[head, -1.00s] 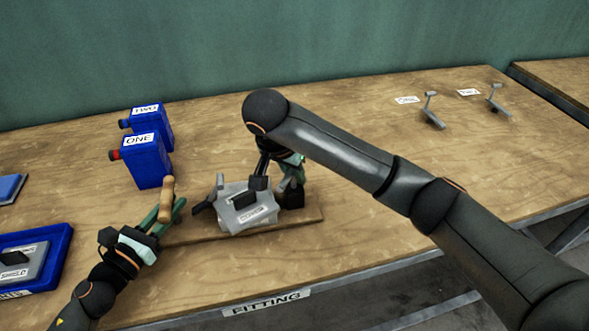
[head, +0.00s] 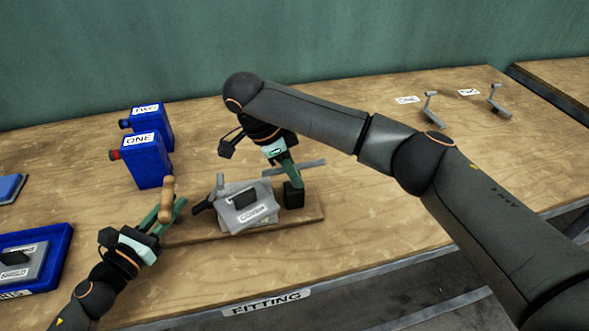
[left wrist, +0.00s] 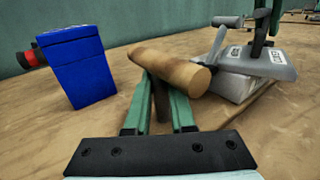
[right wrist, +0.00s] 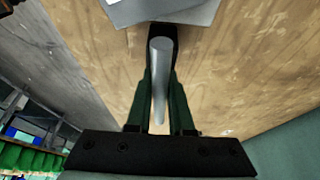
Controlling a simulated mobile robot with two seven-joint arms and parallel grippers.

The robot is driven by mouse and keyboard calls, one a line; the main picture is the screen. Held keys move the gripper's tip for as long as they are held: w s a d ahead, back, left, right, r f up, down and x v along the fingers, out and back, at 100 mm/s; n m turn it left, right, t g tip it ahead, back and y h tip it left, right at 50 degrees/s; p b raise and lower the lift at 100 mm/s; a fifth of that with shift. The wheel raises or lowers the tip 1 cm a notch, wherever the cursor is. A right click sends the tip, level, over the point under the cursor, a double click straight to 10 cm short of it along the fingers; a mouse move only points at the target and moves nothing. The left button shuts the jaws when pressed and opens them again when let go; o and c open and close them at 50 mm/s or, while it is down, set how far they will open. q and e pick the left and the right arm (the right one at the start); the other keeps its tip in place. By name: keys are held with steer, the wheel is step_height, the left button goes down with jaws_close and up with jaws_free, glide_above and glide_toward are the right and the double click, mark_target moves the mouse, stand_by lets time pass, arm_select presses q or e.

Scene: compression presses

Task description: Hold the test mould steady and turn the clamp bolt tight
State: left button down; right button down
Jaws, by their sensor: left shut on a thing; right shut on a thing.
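The grey test mould (head: 236,216) lies on a wooden board on the bench; several stacked grey plates show, slightly out of line. A grey lever (head: 205,205) stands at its left side. A black block (head: 293,195) stands at its right end. My right gripper (head: 290,180) is shut on a grey bar (head: 308,163) just above that block; the bar also runs between the fingers in the right wrist view (right wrist: 160,80). I take it for the clamp bolt's bar. My left gripper (head: 170,210) is shut on a wooden-headed tool (left wrist: 170,72), left of the mould and apart from it.
Blue containers labelled ONE (head: 146,160) and TWO (head: 153,120) stand behind my left gripper. A blue tray (head: 58,240) with a grey part is at the left edge. Two grey levers (head: 432,112) (head: 497,100) stand far right. The bench between is clear.

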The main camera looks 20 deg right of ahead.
arm_select(q)
steer(key=shift+d, duration=0.15)
arm_select(e)
steer(key=c, duration=0.7)
jaws_free()
steer(key=v, duration=1.2)
steer(key=shift+a, duration=0.1)
arm_select(q)
steer(key=c, duration=0.7)
jaws_free()
